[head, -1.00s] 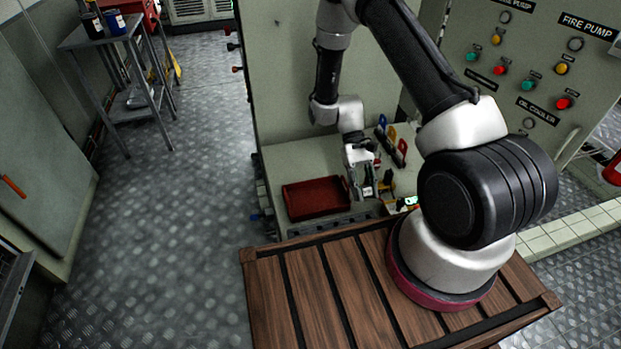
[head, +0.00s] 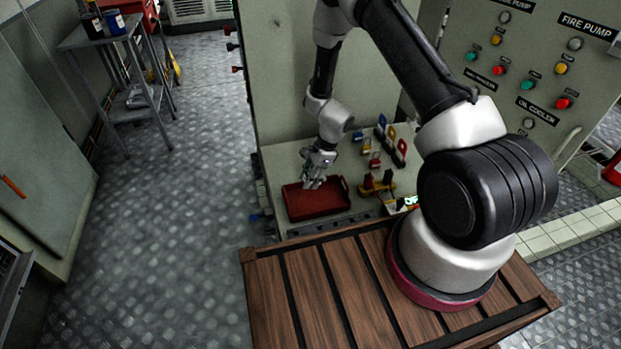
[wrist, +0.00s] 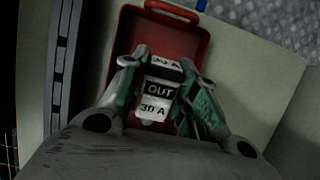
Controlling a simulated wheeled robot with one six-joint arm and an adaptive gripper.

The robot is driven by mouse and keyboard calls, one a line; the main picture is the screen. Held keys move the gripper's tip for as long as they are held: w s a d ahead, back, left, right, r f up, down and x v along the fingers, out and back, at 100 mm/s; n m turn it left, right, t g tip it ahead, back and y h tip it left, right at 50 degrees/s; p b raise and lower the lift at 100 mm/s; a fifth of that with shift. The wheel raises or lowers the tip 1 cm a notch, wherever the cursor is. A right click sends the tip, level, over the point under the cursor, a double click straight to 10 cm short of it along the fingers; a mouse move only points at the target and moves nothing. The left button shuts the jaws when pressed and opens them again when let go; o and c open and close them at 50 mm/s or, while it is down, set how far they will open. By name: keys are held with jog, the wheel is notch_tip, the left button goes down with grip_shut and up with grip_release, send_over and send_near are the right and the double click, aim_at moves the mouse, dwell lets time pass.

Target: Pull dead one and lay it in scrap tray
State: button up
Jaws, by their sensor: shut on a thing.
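My gripper (head: 316,183) is over the red scrap tray (head: 318,211) on the pale green bench. In the wrist view my gripper (wrist: 160,100) is shut on a dark fuse (wrist: 160,90) with white labels reading "OUT" and "30 A". The red tray (wrist: 192,38) lies beneath and beyond the fuse in that view. The fuse is between the fingers, and its gap above the tray floor is hard to tell. In the head view the fuse is mostly hidden by my gripper.
Right of the tray stand a yellow holder with red upright parts (head: 376,184), small padlocks (head: 375,160) and a rack of coloured tags (head: 392,142). A tall cabinet wall (head: 300,75) rises behind the bench. A control panel (head: 540,75) is at right.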

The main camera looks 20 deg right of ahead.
jog(key=shift+d, duration=0.1)
jog(key=shift+f, duration=4.1)
jog(key=o, duration=1.1)
jog(key=shift+r, duration=0.15)
